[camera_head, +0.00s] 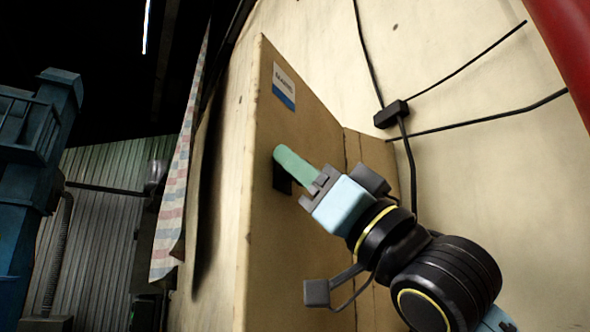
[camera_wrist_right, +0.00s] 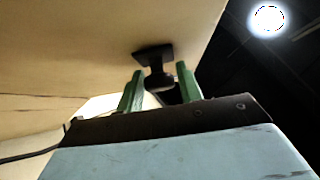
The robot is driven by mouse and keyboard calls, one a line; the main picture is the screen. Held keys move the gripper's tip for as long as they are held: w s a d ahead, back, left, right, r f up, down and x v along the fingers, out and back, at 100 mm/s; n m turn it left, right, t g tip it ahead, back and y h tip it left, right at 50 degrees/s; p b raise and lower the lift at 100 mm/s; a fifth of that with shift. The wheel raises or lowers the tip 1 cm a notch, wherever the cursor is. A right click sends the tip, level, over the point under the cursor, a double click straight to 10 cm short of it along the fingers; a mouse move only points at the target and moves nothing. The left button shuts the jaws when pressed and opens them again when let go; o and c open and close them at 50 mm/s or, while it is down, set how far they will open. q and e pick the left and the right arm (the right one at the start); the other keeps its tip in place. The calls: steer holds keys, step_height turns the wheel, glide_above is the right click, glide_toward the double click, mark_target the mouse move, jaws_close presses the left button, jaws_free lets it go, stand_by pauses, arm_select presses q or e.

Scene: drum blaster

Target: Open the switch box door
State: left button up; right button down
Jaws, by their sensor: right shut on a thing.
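The switch box door (camera_head: 285,235) is a tan panel with a white and blue label (camera_head: 284,86) near its top. It stands out at an angle from the box (camera_head: 372,165) behind it. My right gripper (camera_head: 283,160) is at the door's face, its green fingers over the dark handle (camera_head: 283,180). In the right wrist view the two green fingers (camera_wrist_right: 160,92) stand on either side of the black handle (camera_wrist_right: 155,60), which is fixed to the tan surface. The gripper is shut on the handle. My left gripper is not in view.
Black cables and a small junction block (camera_head: 391,114) run across the beige wall at the upper right. A red pipe (camera_head: 568,45) crosses the top right corner. A striped cloth (camera_head: 180,190) hangs left of the door, and blue machinery (camera_head: 30,160) stands at far left.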

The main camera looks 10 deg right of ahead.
mark_target(284, 90)
stand_by(0.3)
steer(key=c, duration=1.1)
jaws_free()
steer(key=shift+c, duration=0.2)
step_height(284, 90, up, 10)
steer(key=shift+r, duration=0.1)
steer(key=shift+d, duration=0.15)
